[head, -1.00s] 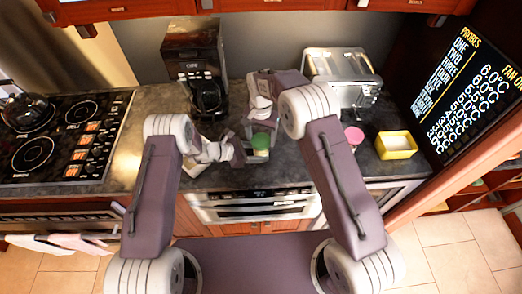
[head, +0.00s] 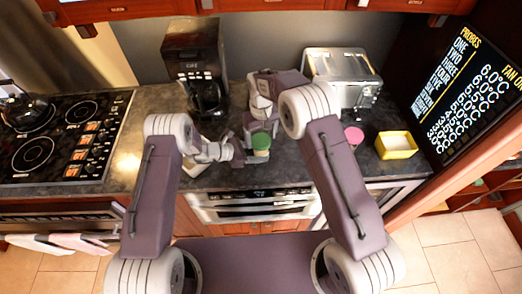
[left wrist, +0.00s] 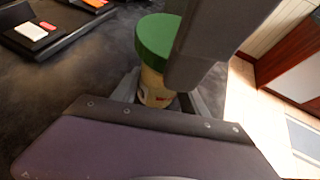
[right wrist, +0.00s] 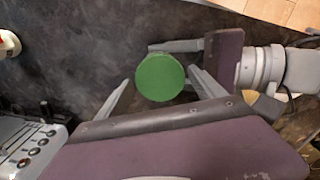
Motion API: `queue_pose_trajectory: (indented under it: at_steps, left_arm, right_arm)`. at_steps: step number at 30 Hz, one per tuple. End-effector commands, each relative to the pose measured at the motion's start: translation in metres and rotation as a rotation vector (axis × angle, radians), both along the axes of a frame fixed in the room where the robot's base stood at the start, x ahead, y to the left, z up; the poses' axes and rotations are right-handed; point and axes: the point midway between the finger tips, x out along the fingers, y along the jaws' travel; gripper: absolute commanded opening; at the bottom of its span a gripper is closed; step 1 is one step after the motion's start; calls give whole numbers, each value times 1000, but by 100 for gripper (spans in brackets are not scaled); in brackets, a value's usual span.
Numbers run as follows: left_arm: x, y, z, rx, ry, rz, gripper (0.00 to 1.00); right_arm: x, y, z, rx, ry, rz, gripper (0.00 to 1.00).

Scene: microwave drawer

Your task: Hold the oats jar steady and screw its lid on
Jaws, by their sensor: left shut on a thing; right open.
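The oats jar (head: 260,155) stands upright near the counter's front edge, with its pale body and label partly hidden in the left wrist view (left wrist: 153,86). The green lid (head: 261,141) sits on top of the jar; how tightly cannot be told. My left gripper (head: 252,156) is shut on the jar's body from the left, below the lid. My right gripper (right wrist: 158,92) is open, with its fingers spread on either side of the lid and apart from it. The lid shows as a full green disc in the right wrist view (right wrist: 160,77).
A coffee maker (head: 197,65) and a silver toaster (head: 342,75) stand behind. A pink-topped jar (head: 353,135) and a yellow container (head: 396,146) are to the right. The cooktop (head: 62,135) is at the left. The counter's front edge is close to the jar.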

Motion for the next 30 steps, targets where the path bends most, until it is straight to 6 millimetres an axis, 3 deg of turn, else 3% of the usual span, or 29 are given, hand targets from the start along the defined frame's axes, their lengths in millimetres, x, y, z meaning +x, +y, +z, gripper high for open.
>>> queue_pose_trajectory:
  at_steps: [3, 9, 14, 21, 28, 30]
  left_arm:
    - [0, 0, 0, 0, 0, 0, 0]
    - [0, 0, 0, 0, 0, 0, 0]
    - [0, 0, 0, 0, 0, 0, 0]
    - [0, 0, 0, 0, 0, 0, 0]
    - [0, 0, 0, 0, 0, 0, 0]
    - [0, 0, 0, 0, 0, 0, 0]
  right_arm:
    - [0, 0, 0, 0, 0, 38, 78]
    - [0, 0, 0, 0, 0, 354, 78]
    - [0, 0, 0, 0, 0, 413, 78]
    - [0, 0, 0, 0, 0, 763, 78]
    - [0, 0, 0, 0, 0, 803, 78]
    - [0, 0, 0, 0, 0, 802, 59]
